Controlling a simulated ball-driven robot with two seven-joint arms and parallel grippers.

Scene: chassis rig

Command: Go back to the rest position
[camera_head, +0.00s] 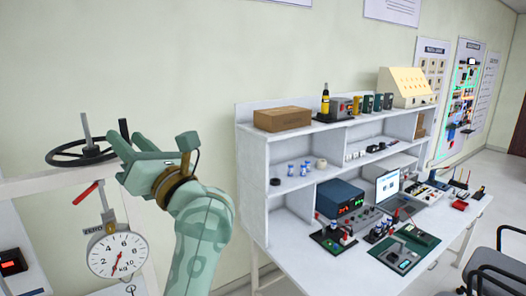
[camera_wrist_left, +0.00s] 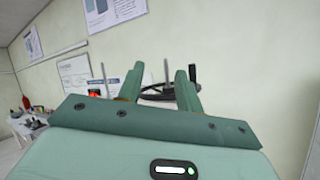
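My left gripper (camera_head: 116,158) is green and raised in front of the wall at the left of the head view. Its two fingers point left toward the black handwheel (camera_head: 70,159). In the left wrist view the fingers (camera_wrist_left: 160,78) stand apart with nothing gripped between them. The handwheel (camera_wrist_left: 157,97) shows behind and between the fingers there; whether a finger touches it I cannot tell. My right gripper is in neither view.
A dial gauge (camera_head: 118,254) and a red lever (camera_head: 86,193) are below the handwheel. A white bench (camera_head: 408,272) with shelves and electronics stands to the right. A dark chair (camera_head: 497,268) is at the lower right. Bare wall (camera_head: 190,60) lies above the gripper.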

